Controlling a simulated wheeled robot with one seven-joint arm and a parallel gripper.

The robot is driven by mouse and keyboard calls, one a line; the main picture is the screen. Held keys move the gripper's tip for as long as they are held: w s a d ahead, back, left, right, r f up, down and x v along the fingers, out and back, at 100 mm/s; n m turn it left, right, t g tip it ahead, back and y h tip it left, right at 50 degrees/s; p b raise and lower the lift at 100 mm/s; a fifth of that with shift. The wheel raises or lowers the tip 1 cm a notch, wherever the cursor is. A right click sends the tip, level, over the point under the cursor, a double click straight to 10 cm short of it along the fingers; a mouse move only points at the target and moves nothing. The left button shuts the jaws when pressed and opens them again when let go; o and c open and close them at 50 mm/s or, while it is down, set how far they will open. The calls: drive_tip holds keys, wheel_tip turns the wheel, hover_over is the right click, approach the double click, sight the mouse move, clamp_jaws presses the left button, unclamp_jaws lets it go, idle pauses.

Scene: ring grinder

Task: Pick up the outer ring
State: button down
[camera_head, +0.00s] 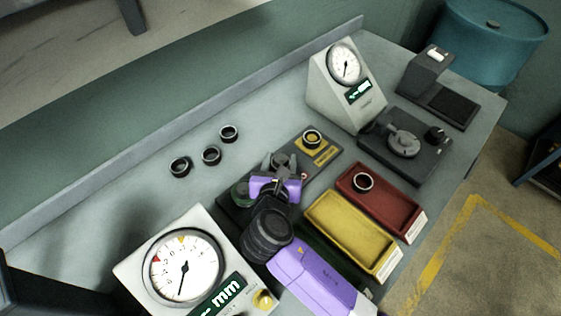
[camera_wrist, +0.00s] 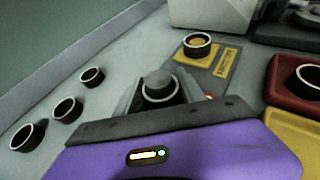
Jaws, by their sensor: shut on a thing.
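My gripper (camera_head: 283,163) is above the dark fixture beside the large dial gauge. In the wrist view my gripper (camera_wrist: 158,95) is shut on a dark outer ring (camera_wrist: 160,98) with a bright rim. A grey round post top (camera_wrist: 157,80) shows within the ring's outline; I cannot tell whether the ring is seated on it. The ring's lower part is hidden by my gripper. Three similar dark rings lie loose on the bench: one (camera_head: 180,167), one (camera_head: 211,155) and one (camera_head: 229,133). Another ring (camera_head: 312,138) is on a yellow pad, and one (camera_head: 363,182) is in the red tray.
The large dial gauge (camera_head: 183,266) stands close at the front left. A yellow tray (camera_head: 350,232) and the red tray (camera_head: 398,208) are to the right. A smaller dial gauge (camera_head: 345,85) and a dark fixture (camera_head: 405,145) stand behind. The left bench area is mostly clear.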

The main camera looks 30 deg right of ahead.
wheel_tip(320, 180, up, 20)
drive_tip(key=p, duration=0.1)
drive_tip(key=shift+f, duration=0.2)
